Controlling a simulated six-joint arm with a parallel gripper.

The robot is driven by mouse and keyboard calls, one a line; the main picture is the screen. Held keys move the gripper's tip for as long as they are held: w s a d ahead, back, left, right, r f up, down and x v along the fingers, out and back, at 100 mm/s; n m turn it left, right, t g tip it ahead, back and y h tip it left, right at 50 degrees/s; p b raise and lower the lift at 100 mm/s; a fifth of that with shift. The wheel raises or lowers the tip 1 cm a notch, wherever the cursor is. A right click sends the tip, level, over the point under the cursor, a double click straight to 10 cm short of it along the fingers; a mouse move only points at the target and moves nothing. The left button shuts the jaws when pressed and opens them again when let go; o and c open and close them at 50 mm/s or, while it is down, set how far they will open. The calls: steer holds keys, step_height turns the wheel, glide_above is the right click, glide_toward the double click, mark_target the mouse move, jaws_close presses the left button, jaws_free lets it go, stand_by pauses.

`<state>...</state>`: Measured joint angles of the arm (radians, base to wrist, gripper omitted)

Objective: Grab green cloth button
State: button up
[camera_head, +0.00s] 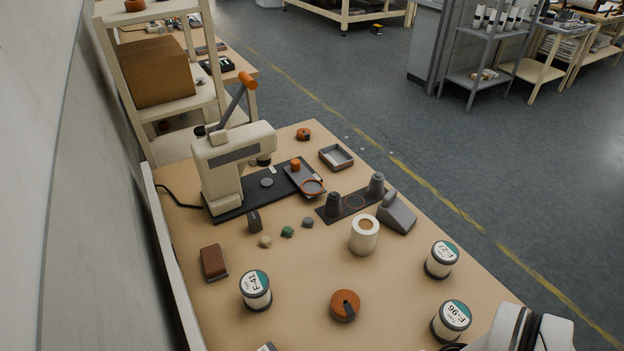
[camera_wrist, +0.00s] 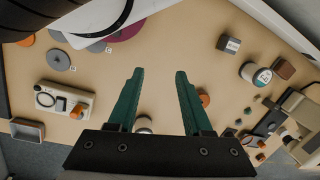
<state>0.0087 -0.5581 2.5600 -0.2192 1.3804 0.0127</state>
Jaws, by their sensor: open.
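The green cloth button (camera_head: 287,231) lies on the tan workbench, between a cream button (camera_head: 265,241) and a grey button (camera_head: 308,222). In the wrist view a tiny green spot (camera_wrist: 247,110) right of my fingers appears to be the same button, though it is too small to be sure. My gripper (camera_wrist: 160,74) has two dark green fingers, spread apart with nothing between the tips. It is well away from the button. In the head view only a white part of my arm shows at the bottom right; the fingers are not seen there.
A white cream cylinder (camera_head: 364,237), an orange disc (camera_head: 345,305) and labelled jars (camera_head: 255,291) stand nearer the front. A brown block (camera_head: 214,263) lies left. A press machine (camera_head: 229,162) on a black base and a dark stand (camera_head: 349,203) lie behind the buttons.

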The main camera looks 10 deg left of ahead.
steer(key=o, duration=0.3)
stand_by(0.4)
steer(key=w+f+n+t+h, duration=0.1)
steer(key=w+f+n+t, duration=0.25)
steer(key=w+n, duration=0.85)
steer(key=m+t+y, duration=0.6)
steer(key=m+t, duration=0.1)
steer(key=m, duration=2.9)
glide_toward(288, 231)
steer(key=x, duration=0.8)
steer(key=shift+w+a, duration=0.1)
